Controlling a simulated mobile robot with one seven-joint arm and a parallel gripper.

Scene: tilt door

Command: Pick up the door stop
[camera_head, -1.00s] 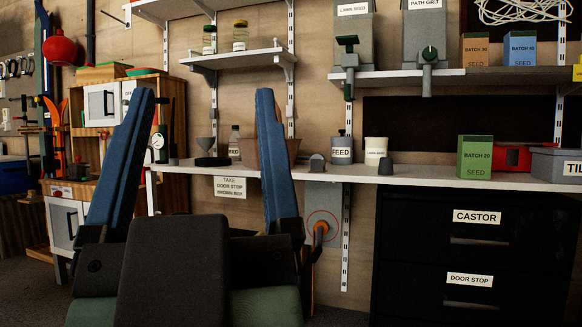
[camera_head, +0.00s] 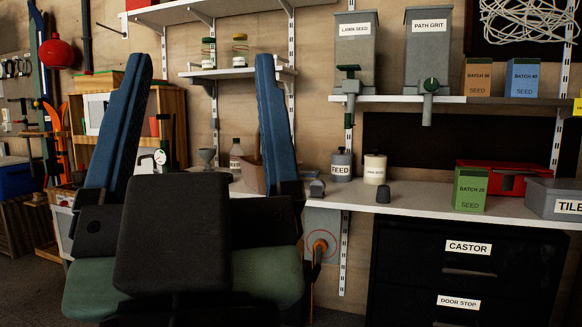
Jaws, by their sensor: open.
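A small grey piece (camera_head: 317,187) lies further left, just right of my right finger. Neither carries a label, so I cannot tell for sure which is the door stop. A drawer labelled DOOR STOP (camera_head: 408,298) is shut below the drawer labelled CASTOR (camera_head: 510,247). My gripper (camera_head: 203,62) is open, its two blue fingers pointing up and wide apart, with nothing held. The fingers hide part of the bench's left end.
A FEED bottle (camera_head: 341,167) and a white canister (camera_head: 375,170) stand behind the small pieces. A green seed box (camera_head: 470,188), a red case (camera_head: 500,178) and a grey TILE box (camera_head: 555,198) are at right. A shelf with hoppers (camera_head: 428,50) hangs above.

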